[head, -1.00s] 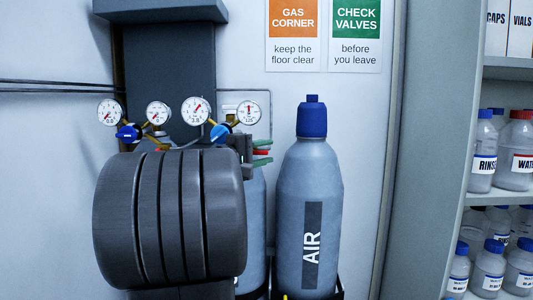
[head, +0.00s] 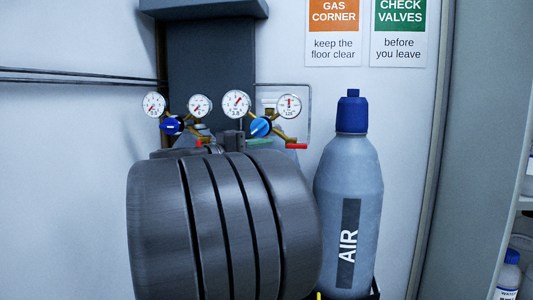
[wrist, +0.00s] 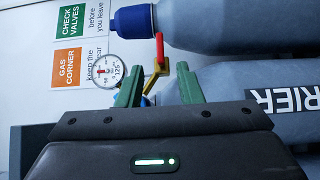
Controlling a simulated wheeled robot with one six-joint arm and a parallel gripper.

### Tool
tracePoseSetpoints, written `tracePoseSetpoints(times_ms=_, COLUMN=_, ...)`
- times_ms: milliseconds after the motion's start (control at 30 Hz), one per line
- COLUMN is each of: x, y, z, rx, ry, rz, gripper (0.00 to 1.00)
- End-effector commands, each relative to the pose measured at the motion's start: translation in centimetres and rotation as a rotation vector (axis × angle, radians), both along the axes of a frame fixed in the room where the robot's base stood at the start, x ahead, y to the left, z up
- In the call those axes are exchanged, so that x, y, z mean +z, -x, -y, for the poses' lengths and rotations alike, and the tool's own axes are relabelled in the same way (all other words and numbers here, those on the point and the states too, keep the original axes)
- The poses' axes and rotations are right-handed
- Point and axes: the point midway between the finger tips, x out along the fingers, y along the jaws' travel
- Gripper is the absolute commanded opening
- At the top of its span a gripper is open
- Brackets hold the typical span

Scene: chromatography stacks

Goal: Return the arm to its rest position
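My gripper (head: 262,143) is in front of the gas regulators in the head view, mostly hidden behind my own large grey arm link. In the wrist view its two green fingers (wrist: 159,68) stand apart, with nothing visibly clamped between them. A red lever (wrist: 160,50) on a brass fitting shows beyond the gap between the fingertips. In the head view a red lever (head: 296,146) lies just right of the visible green finger. Whether finger and lever touch cannot be told.
The AIR cylinder (head: 348,215) with a blue cap stands right of my arm. Several gauges (head: 236,104) and blue knobs (head: 172,125) sit behind it. A cylinder lettered "RIER" (wrist: 235,85) is close to the fingers. A shelf (head: 526,203) stands at the far right.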

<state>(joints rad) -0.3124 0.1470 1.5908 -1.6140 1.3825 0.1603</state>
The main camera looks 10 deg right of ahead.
Motion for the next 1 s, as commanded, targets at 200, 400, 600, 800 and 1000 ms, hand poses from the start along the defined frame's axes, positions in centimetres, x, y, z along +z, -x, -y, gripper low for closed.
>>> tracePoseSetpoints(times_ms=200, x=0.0, y=0.0, z=0.0, rx=0.000, ry=0.000, rz=0.000, gripper=0.33)
tracePoseSetpoints(times_ms=400, x=0.0, y=-0.6, z=1.0, rx=-0.003, ry=0.000, rz=0.000, gripper=0.33)
tracePoseSetpoints(times_ms=600, x=0.2, y=-1.9, z=3.6, rx=-0.005, ry=0.001, rz=0.001, gripper=0.33)
tracePoseSetpoints(times_ms=800, x=0.1, y=-3.5, z=6.5, rx=-0.005, ry=0.001, rz=-0.001, gripper=0.33)
tracePoseSetpoints(times_ms=1000, x=0.2, y=-5.1, z=9.4, rx=-0.003, ry=0.000, rz=0.000, gripper=0.33)
